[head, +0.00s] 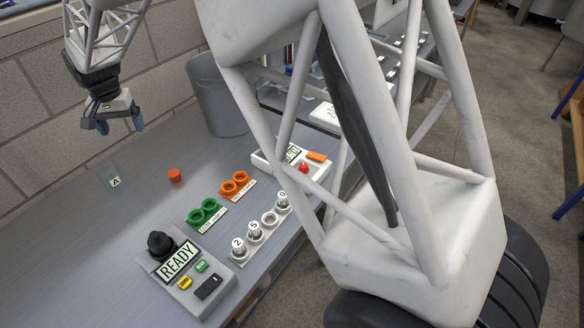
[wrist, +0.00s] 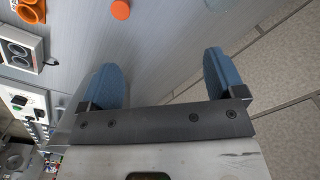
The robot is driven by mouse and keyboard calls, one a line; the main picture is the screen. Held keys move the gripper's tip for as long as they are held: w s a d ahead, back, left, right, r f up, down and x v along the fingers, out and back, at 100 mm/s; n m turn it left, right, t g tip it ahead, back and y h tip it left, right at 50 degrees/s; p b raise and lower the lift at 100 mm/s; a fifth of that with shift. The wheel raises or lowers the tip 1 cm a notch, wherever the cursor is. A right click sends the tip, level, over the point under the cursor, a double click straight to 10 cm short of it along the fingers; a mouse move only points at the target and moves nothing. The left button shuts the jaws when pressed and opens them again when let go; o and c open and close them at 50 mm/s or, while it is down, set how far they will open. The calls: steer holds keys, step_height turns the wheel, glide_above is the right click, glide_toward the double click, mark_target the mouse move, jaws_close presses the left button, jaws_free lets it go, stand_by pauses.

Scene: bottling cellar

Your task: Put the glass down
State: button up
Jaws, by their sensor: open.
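A clear glass (head: 108,180) with a label "A" stands upright on the grey bench (head: 75,250), at the left in the head view. My gripper (head: 120,125) is in the air near the brick wall, higher in the head view than the glass and apart from it. Its two blue fingers are spread with nothing between them.
An orange stopper (head: 175,175) stands on the bench right of the glass. Green rings (head: 205,211), orange rings (head: 237,185), a numbered rack (head: 262,232) and a "READY" control box (head: 175,275) lie nearer the front. A grey bin (head: 218,100) is behind. Bench around the glass is clear.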

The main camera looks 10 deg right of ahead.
steer(key=s+d+r, duration=0.4)
steer(key=d, duration=0.7)
steer(key=s+d+r+t, duration=0.1)
steer(key=s+d+r, duration=0.3)
steer(key=d, duration=0.7)
steer(key=s+d+r, duration=0.3)
steer(key=s+d, duration=0.1)
steer(key=d, duration=0.7)
steer(key=s+d+f, duration=0.1)
steer(key=s+d, duration=0.8)
steer(key=s, duration=0.2)
steer(key=s+d+f+t, duration=0.1)
steer(key=s+d+f, duration=0.1)
steer(key=s+d, duration=0.6)
steer(key=shift+s+d, duration=0.4)
steer(key=shift+s, duration=1.75)
